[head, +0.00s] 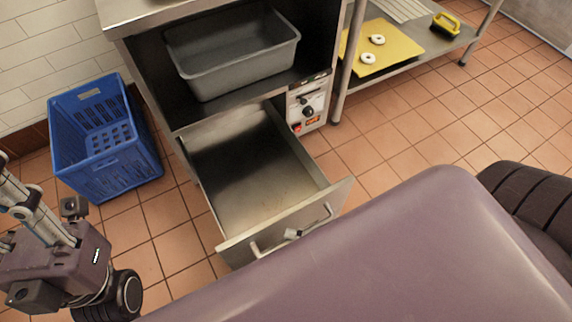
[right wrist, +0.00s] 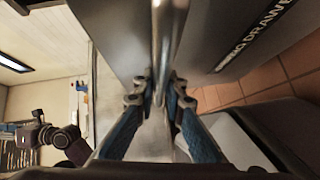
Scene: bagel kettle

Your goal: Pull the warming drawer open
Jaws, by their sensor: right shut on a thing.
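The warming drawer (head: 262,185) is a steel drawer under the counter. It is pulled well out, and its inside looks empty. Its bar handle (head: 325,213) runs along the front panel. In the right wrist view, my right gripper (right wrist: 160,88) is shut on the handle bar (right wrist: 161,35), with one blue finger on each side. In the head view, only a small part of this gripper (head: 292,234) shows at the handle; my own body hides the rest. My left arm shows at the left edge, but no left fingers can be seen.
A grey tub (head: 235,85) sits on the shelf above the drawer. A control panel (head: 308,103) is beside it. A blue crate (head: 105,165) stands on the floor to the left. A yellow board (head: 395,50) with two bagels lies on the rack at right.

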